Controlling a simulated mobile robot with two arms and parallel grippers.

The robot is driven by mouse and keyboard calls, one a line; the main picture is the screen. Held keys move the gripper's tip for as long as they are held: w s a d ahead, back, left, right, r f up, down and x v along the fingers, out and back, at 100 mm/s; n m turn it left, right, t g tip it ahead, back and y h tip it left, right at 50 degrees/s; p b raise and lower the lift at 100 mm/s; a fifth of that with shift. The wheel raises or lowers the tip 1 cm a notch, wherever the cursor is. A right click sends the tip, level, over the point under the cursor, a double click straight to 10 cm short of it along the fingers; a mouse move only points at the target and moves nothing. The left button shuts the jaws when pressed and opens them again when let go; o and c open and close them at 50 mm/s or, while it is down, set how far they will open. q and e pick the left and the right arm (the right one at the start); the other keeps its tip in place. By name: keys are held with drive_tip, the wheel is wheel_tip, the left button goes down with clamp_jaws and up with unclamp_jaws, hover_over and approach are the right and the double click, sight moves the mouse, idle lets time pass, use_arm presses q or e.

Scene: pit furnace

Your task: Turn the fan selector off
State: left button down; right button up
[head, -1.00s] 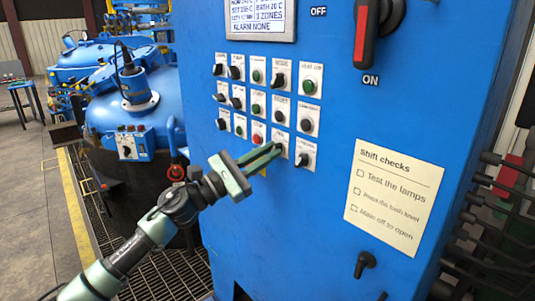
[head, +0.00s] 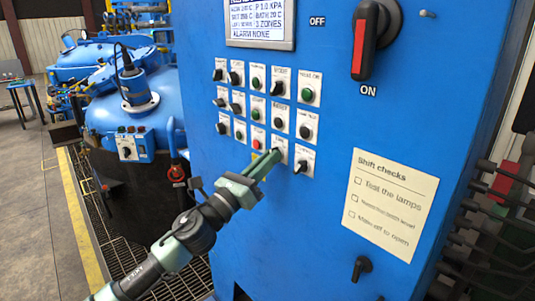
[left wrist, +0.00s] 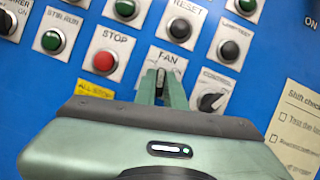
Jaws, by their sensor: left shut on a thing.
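The fan selector (left wrist: 161,82) is a dark knob on a white plate labelled FAN, in the bottom row of controls on the blue cabinet. In the left wrist view my left gripper (left wrist: 160,88) has its fingers at the knob, one on each side, shut on it. The fingers hide much of the knob, and I cannot read its setting. In the head view my left gripper (head: 269,158) reaches up from the lower left to the same plate, covering most of it. My right gripper is not in view.
The red STOP button (left wrist: 104,61) and a yellow label (left wrist: 95,89) lie just left of the fan selector. The CONTROL selector (left wrist: 210,101) sits close to its right, the black RESET button (left wrist: 180,29) above. A red-handled main switch (head: 368,40) is higher up.

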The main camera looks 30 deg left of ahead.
use_arm(q)
drive_tip(key=shift+n+y+p, duration=1.2)
drive_tip(key=shift+n+p, duration=0.1)
drive_tip(key=shift+n, duration=1.2)
drive_tip(key=c, duration=1.5)
unclamp_jaws()
drive_tip(key=b+v, duration=0.3)
drive_tip(key=v, duration=0.5)
drive_tip(key=shift+d+b, duration=0.1)
drive_tip(key=shift+b, duration=0.2)
